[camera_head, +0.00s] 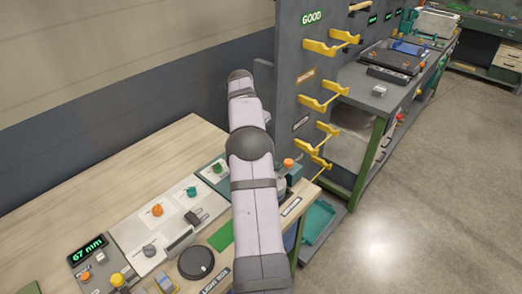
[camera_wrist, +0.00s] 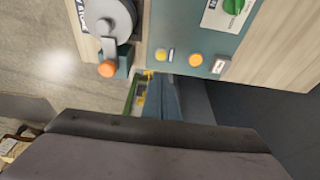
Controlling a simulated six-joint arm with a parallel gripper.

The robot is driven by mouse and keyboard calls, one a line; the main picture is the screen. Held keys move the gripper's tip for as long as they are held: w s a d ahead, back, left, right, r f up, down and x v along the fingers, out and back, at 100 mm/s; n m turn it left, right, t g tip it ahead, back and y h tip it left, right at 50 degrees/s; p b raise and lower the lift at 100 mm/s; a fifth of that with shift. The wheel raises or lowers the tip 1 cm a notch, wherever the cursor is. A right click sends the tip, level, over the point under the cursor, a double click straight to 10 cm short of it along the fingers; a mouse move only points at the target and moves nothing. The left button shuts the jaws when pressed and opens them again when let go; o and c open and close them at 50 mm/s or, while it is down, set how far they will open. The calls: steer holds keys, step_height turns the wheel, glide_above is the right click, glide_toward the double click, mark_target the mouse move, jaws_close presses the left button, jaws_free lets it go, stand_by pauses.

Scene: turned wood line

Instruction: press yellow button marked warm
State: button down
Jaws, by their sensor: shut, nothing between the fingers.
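In the wrist view a teal panel (camera_wrist: 225,45) carries a round amber-yellow button (camera_wrist: 195,60), with a small pale label beside it whose text I cannot read. In the head view a yellow button (camera_head: 117,280) stands at the lower left of the bench, next to an orange one (camera_head: 86,276). I cannot read "warm" on any of them. My gripper's fingers show in neither view; my arm covers part of the bench in the head view.
A crank with an orange knob (camera_wrist: 107,69) is left of the teal panel in the wrist view. A dark upright board (camera_head: 290,45) with yellow hooks (camera_head: 320,47) rises behind my arm. A "67 mm" display (camera_head: 87,249) and a black dial (camera_head: 196,262) are on the wooden bench (camera_head: 60,215).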

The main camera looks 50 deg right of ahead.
steer(key=shift+v, duration=0.8)
steer(key=a+n+y, duration=0.2)
steer(key=a+n, duration=0.8)
steer(key=a, duration=1.8)
steer(key=s+a+f+n, duration=0.3)
steer(key=s+a+n, duration=0.1)
steer(key=s+a, duration=0.4)
steer(key=s+a+f+n+y, duration=0.1)
steer(key=s+a+f+n, duration=0.2)
steer(key=s+a, duration=0.5)
steer(key=s+n, duration=0.1)
steer(key=s, duration=0.3)
steer(key=shift+s+a+f, duration=0.15)
steer(key=shift+a+f, duration=0.15)
steer(key=shift+f, duration=0.1)
